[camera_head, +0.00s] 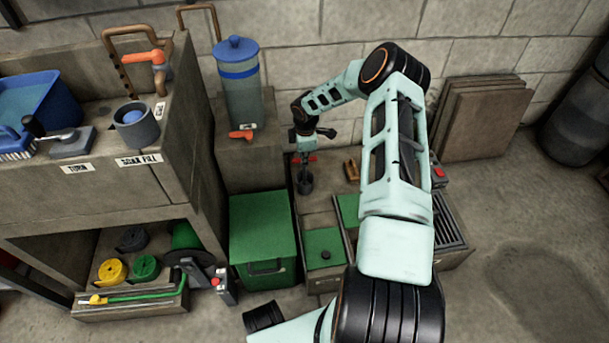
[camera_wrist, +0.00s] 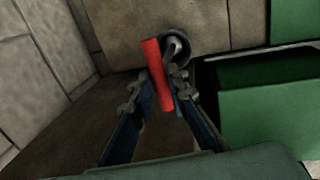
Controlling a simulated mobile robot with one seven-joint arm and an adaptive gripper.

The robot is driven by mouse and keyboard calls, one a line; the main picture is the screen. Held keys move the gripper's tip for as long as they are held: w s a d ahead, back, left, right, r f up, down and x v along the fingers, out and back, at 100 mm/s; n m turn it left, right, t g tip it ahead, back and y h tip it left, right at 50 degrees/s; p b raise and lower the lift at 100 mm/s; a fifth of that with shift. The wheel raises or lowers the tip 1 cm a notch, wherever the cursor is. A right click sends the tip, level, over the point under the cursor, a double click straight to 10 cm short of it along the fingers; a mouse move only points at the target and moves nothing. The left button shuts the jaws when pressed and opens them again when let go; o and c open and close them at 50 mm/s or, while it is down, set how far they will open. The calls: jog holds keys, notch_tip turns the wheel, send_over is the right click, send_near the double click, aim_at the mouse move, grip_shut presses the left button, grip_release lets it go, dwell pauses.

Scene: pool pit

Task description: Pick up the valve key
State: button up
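The valve key has a red crossbar handle (camera_head: 303,158), a grey shaft and a dark round lower end. It stands about upright at a dark cup-like piece (camera_head: 305,184) on the stone ledge; I cannot tell whether that piece is its socket or a holder. My gripper (camera_head: 306,153) is directly above it, pointing down. In the wrist view the red handle (camera_wrist: 158,88) lies between the two fingers of my gripper (camera_wrist: 164,82), which close in against both its sides. The key's lower end is partly hidden behind the handle and fingers.
A blue-lidded canister (camera_head: 240,85) stands left of the arm, with a red-orange piece (camera_head: 241,134) by its base. A brown object (camera_head: 351,170) lies to the right. A green box (camera_head: 264,240) and a slotted drain (camera_head: 448,222) are in front. Boards (camera_head: 487,115) lean on the wall.

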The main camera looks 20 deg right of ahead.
grip_shut()
